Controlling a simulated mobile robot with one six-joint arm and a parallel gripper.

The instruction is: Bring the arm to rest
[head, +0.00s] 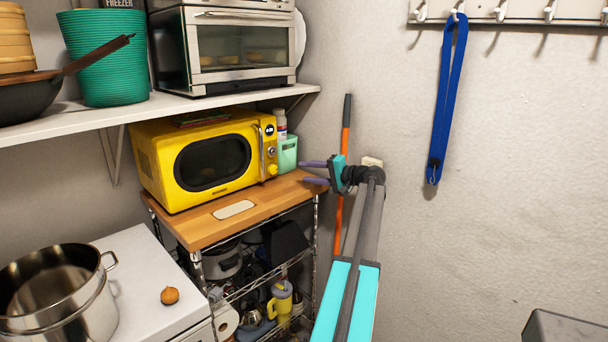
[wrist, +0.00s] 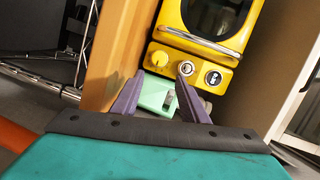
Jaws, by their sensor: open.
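My gripper (head: 314,172) is open and empty in the head view, its two purple fingers pointing left beside the right end of the wooden shelf top. My turquoise and grey arm reaches up to it from the bottom of the picture. In the wrist view, my gripper (wrist: 158,100) has its fingers spread apart, with nothing held between them. A mint green container (wrist: 155,92) shows beyond the fingers, and the yellow microwave (wrist: 212,40) is behind it. I cannot tell from the pictures whether the fingers touch anything.
The yellow microwave (head: 212,158) stands on the wooden top (head: 270,197) of a wire rack. The mint container (head: 288,153) is at its right. An orange-handled pole (head: 345,140) leans at the wall behind my arm. A blue strap (head: 446,95) hangs from hooks. A pot (head: 60,295) stands left.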

